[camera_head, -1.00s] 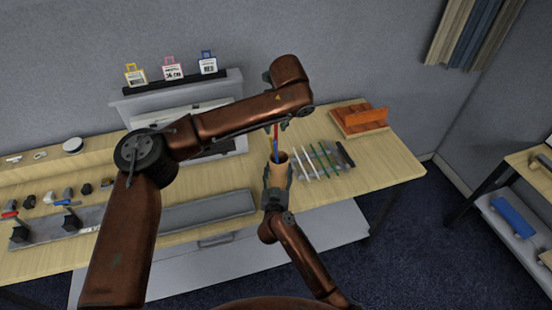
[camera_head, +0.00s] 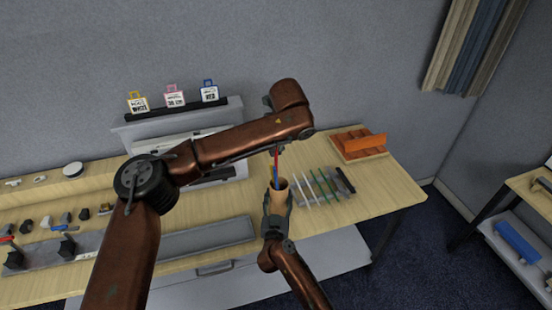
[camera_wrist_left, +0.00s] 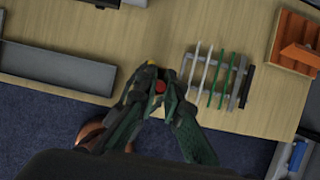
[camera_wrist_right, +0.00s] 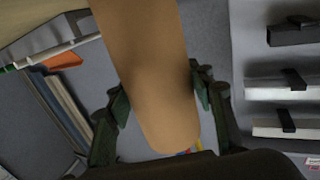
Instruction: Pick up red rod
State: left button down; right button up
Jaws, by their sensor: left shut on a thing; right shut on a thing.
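The red rod (camera_head: 277,157) stands upright in the mouth of a tan cup (camera_head: 280,198). My left gripper (camera_head: 279,148) is shut on the rod's upper part from above. In the left wrist view the rod's round red end (camera_wrist_left: 159,87) shows between the fingertips (camera_wrist_left: 158,94). My right gripper (camera_head: 277,212) is shut around the cup's side; in the right wrist view the cup (camera_wrist_right: 150,70) fills the space between its fingers (camera_wrist_right: 158,100). A blue rod (camera_head: 275,172) stands in the cup beside the red one. The rod's lower end is hidden inside the cup.
A rack with white and green rods (camera_head: 322,185) lies just right of the cup. An orange tray (camera_head: 358,145) stands behind it. A long grey tray (camera_head: 205,238) and small parts (camera_head: 65,218) lie left. The table's front edge is close to the cup.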

pick_arm(q)
notch_tip(320, 180, up, 16)
pick_arm(e)
jog(key=shift+d, duration=0.1)
pick_arm(q)
jog(key=s+a, duration=0.2)
jog(key=a, duration=0.6)
jog(key=s+a, duration=0.3)
jog(key=a, duration=0.6)
jog(key=shift+s+r, duration=0.25)
jog(key=shift+s, duration=0.05)
jog(key=shift+a, duration=0.1)
pick_arm(e)
jog(key=o, duration=1.2)
jog(key=shift+s, duration=0.1)
